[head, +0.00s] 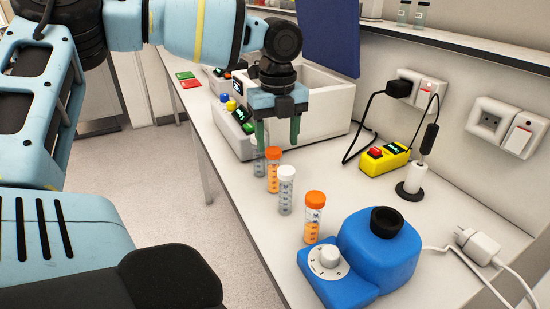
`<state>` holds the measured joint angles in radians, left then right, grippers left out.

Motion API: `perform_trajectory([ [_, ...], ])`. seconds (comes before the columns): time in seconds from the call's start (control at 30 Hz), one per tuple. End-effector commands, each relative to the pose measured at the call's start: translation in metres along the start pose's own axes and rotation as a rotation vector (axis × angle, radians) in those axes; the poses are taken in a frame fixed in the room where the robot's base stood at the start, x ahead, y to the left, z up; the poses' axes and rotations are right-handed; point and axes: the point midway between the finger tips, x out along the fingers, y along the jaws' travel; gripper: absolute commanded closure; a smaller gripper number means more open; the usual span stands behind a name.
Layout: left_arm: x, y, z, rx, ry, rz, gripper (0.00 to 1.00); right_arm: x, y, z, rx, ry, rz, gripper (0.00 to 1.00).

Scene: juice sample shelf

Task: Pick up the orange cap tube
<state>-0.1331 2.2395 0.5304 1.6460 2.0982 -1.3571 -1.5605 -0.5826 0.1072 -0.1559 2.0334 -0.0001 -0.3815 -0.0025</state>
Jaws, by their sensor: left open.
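Several small capped tubes stand upright in a row on the white bench. One orange cap tube (273,172) stands below my left gripper, and a second orange cap tube (313,219) stands nearest me, beside the blue device. A white cap tube (286,191) stands between them. Another tube (258,164) at the far end is partly hidden by a finger and the tube in front. My left gripper (278,145) is open and empty, its green fingers pointing down just above the farther orange cap; the exact height gap is hard to judge. My right gripper is not in view.
A blue mixer-like device (378,252) with a dial sits at the front right. A white machine with an open blue lid (327,36) stands behind the gripper. A yellow meter (385,158), a pipette-like tool on a stand (413,180) and cables lie right of the tubes.

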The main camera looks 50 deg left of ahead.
Motion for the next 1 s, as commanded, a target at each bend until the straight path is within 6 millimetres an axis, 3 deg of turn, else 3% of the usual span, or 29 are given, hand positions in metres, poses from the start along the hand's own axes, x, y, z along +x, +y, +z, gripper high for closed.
perform_trajectory([
  [0.1,0.013,0.001,0.0,0.001,0.001,0.003,0.43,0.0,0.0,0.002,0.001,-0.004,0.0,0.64],
  [0.37,0.023,0.003,0.001,0.0,0.0,0.001,0.43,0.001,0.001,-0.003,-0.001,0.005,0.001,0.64],
  [0.7,0.065,0.009,0.004,0.0,0.0,0.003,0.43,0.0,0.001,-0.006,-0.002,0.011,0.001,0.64],
  [1.0,0.068,0.009,0.004,-0.001,-0.001,0.001,0.44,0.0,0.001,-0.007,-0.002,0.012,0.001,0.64],
])
